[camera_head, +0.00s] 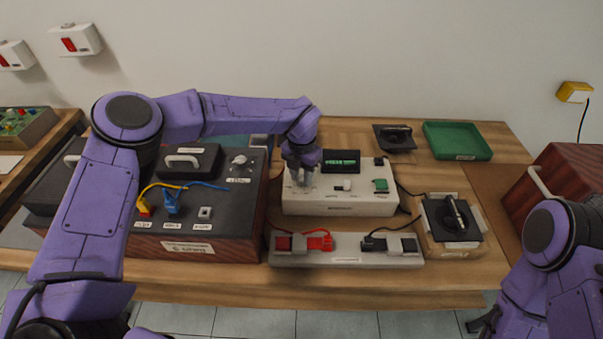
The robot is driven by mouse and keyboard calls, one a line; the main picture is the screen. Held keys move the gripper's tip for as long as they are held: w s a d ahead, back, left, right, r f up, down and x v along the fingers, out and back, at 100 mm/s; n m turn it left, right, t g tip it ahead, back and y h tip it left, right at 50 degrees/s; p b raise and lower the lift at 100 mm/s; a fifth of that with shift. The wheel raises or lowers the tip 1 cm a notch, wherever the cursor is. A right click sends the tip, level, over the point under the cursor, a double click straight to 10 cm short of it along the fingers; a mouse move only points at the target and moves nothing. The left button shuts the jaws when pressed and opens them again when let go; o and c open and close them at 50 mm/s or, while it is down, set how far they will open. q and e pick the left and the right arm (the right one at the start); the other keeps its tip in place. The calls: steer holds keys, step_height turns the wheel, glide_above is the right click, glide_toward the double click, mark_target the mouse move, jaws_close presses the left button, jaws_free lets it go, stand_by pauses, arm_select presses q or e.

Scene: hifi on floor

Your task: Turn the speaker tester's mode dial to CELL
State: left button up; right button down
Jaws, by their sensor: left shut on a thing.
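The speaker tester (340,208) is a white box on the wooden bench, with a dark display (341,161) showing green text. It also bears a small white switch and a green square part. My left gripper (298,182) points down onto the left part of its top face. It is shut on the mode dial there, which the fingers mostly hide. The dial's setting and its small labels cannot be read. My right arm (560,255) is at the lower right. Its gripper (480,322) is partly in view at the bottom edge, clear of the bench.
A dark hifi unit (235,222) with yellow and blue plugs stands left of the tester. A grey strip (345,259) with red and black connectors lies in front. A green tray (457,140) and black speaker parts (450,217) are to the right.

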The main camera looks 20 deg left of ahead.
mark_target(301, 178)
arm_select(q)
steer(key=shift+w, duration=0.1)
stand_by(0.3)
steer(key=o, duration=1)
steer(key=shift+o, duration=0.2)
steer(key=shift+r, duration=0.1)
steer(key=shift+r, duration=0.4)
step_height(301, 178, up, 10)
steer(key=b, duration=0.2)
steer(key=shift+f, duration=0.2)
